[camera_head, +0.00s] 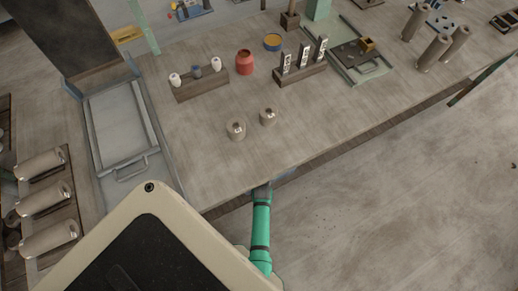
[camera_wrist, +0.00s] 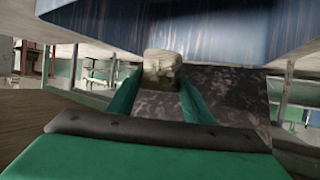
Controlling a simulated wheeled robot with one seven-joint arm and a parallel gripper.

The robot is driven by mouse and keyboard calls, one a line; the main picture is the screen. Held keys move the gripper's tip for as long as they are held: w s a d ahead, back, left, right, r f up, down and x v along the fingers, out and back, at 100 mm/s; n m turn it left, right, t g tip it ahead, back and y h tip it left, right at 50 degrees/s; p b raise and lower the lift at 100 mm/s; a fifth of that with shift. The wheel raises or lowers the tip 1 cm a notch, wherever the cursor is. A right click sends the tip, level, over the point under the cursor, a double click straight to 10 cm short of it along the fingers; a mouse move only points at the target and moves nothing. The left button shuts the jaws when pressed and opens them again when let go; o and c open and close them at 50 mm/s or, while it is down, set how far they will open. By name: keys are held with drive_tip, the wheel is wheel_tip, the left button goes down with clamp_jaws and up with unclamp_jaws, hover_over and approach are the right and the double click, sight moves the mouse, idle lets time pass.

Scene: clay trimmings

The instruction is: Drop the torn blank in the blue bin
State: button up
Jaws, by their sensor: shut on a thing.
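In the wrist view, my gripper (camera_wrist: 161,88) has its two green fingers shut on a pale, rough lump, the torn blank (camera_wrist: 162,66). The blank shows at the fingertips; its lower part is hidden between them. A large blue surface, which looks like the blue bin (camera_wrist: 210,28), fills the top of the wrist view, beyond and above the blank. Whether the blank is over the bin's opening or outside its wall, I cannot tell. In the head view, my green arm reaches down at the table's front edge, and my gripper and the bin are hidden there.
A grey tray (camera_head: 163,168) lies left. Open floor (camera_head: 400,200) spreads right.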

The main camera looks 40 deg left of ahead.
drive_tip(key=shift+f, duration=1.75)
drive_tip(key=o, duration=1.3)
drive_tip(key=shift+d, duration=0.1)
drive_tip(key=v, duration=1)
drive_tip(key=shift+s+d, duration=0.15)
drive_tip(key=shift+s, duration=0.15)
drive_tip(key=shift+r, duration=0.1)
